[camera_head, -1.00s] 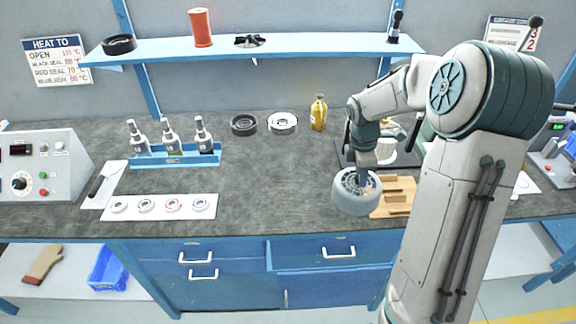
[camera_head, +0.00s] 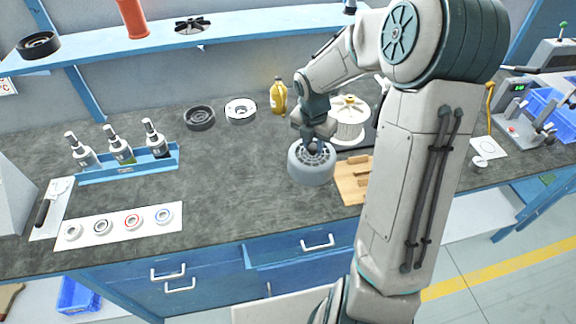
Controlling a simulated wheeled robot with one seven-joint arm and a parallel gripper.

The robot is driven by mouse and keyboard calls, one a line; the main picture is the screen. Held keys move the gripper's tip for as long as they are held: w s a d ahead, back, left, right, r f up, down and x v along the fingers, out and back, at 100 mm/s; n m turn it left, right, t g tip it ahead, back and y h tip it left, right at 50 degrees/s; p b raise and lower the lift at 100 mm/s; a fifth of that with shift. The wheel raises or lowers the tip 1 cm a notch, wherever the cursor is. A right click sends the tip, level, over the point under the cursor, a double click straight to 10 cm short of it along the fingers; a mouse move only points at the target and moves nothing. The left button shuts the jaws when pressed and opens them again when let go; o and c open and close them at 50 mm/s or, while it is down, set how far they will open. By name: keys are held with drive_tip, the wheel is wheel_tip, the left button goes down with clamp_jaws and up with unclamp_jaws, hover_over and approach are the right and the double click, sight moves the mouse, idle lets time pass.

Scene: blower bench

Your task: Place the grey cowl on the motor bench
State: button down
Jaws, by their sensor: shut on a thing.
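The grey cowl (camera_head: 312,170) is a round drum-like part with a slotted top, at the middle of the bench beside the wooden block. My gripper (camera_head: 314,146) is over its top centre and shut on it. The fingertips are mostly hidden by the wrist and the cowl's top. I cannot tell whether the cowl touches the bench surface or hangs just above it. The bench (camera_head: 235,190) has a dark grey mottled top and blue drawers. I cannot tell which part of it is the motor bench.
A wooden block (camera_head: 350,187) lies just right of the cowl. A cream spool (camera_head: 347,117) stands behind it. A yellow bottle (camera_head: 278,97), a dark ring (camera_head: 199,117) and a white ring (camera_head: 240,110) stand at the back. A blue bottle rack (camera_head: 127,164) is left. Bench between is clear.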

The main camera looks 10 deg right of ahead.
sight(295, 158)
drive_tip(key=a+f, duration=0.2)
drive_tip(key=a, duration=0.1)
drive_tip(key=a+f, duration=0.1)
drive_tip(key=a, duration=0.1)
drive_tip(key=shift+s+a+f, duration=0.15)
drive_tip(key=shift+s+f, duration=0.1)
drive_tip(key=shift+s, duration=0.15)
drive_tip(key=shift+f, duration=1.9)
drive_tip(key=shift+f, duration=0.2)
drive_tip(key=c, duration=1.1)
unclamp_jaws()
